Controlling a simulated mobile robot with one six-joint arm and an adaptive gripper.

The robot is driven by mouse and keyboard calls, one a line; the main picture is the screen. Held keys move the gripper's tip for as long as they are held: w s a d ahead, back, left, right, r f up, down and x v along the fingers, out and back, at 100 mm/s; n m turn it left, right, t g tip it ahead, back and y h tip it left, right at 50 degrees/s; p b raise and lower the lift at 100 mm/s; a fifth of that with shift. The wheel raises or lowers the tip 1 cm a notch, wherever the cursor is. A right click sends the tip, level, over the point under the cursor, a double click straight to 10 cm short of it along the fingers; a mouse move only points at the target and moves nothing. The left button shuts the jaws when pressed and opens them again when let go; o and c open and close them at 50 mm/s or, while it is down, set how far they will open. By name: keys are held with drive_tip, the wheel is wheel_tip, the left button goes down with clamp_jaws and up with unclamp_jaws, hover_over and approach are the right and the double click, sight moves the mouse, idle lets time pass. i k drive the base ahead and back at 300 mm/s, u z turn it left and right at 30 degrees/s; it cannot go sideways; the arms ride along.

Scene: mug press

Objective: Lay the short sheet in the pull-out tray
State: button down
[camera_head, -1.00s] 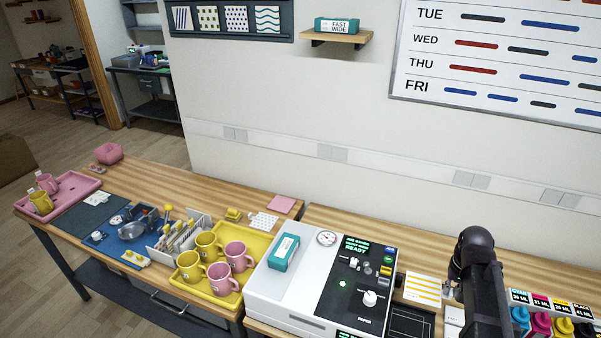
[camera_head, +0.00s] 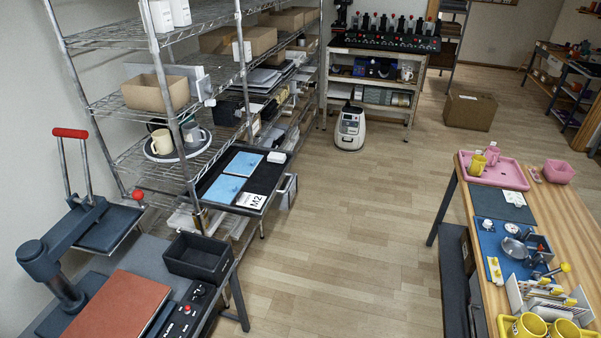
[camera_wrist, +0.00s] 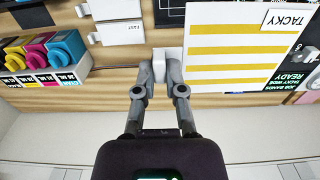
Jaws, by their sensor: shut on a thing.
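In the wrist view my gripper (camera_wrist: 163,82) is shut on a small white tab (camera_wrist: 169,58) over the wooden bench. The tab lies against the left edge of a white sheet with yellow stripes (camera_wrist: 232,52), marked TACKY; I cannot tell whether they are joined. I cannot tell which sheet is the short one. In the head view a dark tray (camera_head: 271,177) juts out from the wire rack and looks like the pull-out tray. Two blue sheets (camera_head: 244,163) (camera_head: 226,188) lie in it, with a white M2 label (camera_head: 251,201) at its front. My gripper is outside the head view.
White pieces marked FAST (camera_wrist: 120,33) and coloured ink bottles (camera_wrist: 32,52) lie left of my fingers. In the head view a press (camera_head: 65,260) with a black bin (camera_head: 198,257) stands front left. The wooden bench (camera_head: 560,215) is at right. Open floor (camera_head: 350,240) lies between.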

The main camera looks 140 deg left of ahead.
sight(265, 177)
drive_tip(key=u, duration=0.6)
drive_tip(key=k, duration=0.2)
drive_tip(key=u, duration=3.55)
